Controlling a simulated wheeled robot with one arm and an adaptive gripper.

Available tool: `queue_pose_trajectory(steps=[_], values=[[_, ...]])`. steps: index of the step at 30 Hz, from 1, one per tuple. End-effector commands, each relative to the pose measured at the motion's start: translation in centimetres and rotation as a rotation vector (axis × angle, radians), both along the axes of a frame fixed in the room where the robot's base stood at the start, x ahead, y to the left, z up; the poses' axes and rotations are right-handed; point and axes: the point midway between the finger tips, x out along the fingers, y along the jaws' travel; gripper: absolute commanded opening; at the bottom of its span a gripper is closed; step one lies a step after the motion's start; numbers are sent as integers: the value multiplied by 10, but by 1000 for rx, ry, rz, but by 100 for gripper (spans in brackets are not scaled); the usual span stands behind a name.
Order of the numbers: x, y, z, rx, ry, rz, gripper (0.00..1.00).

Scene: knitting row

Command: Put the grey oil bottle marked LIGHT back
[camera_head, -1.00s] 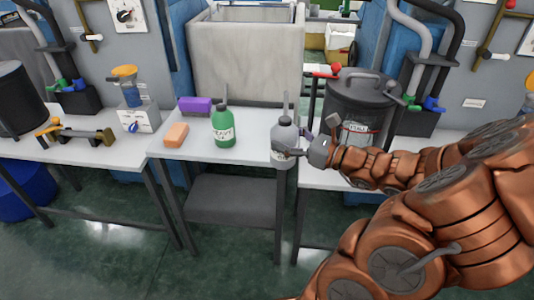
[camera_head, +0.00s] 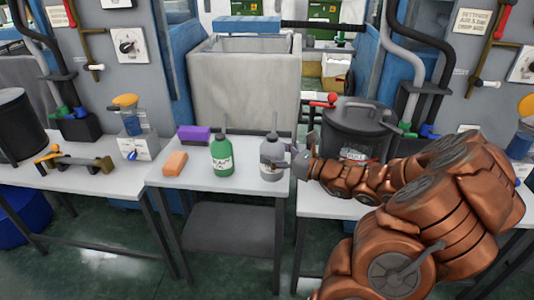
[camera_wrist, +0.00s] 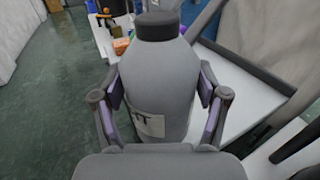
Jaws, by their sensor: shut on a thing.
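The grey oil bottle (camera_head: 270,158) is upright at the right end of the small middle table (camera_head: 205,182), to the right of the green bottle. My gripper (camera_head: 287,160) reaches it from the right and is shut on it. In the wrist view the grey bottle (camera_wrist: 158,85) stands between the two purple-padded fingers, with its dark cap up and part of a white label showing, ending in T. I cannot tell whether its base touches the table top.
A green bottle (camera_head: 222,156), an orange block (camera_head: 175,163) and a purple block (camera_head: 194,134) share the middle table. A dark lidded pot (camera_head: 355,128) stands on the right table, close to my arm. A pale bin (camera_head: 245,85) is behind.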

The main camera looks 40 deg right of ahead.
Motion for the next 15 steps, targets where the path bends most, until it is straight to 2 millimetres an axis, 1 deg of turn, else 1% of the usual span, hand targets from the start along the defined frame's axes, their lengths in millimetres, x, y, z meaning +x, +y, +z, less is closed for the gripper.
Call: queue_pose_trajectory(steps=[1,3,7,10,15], values=[[8,-1,0,-3,-1,3,25],[19,-4,-2,-2,-1,4,25],[37,-8,-3,1,-2,3,25],[46,-11,-5,0,0,2,25],[52,-13,-5,1,0,1,25]])
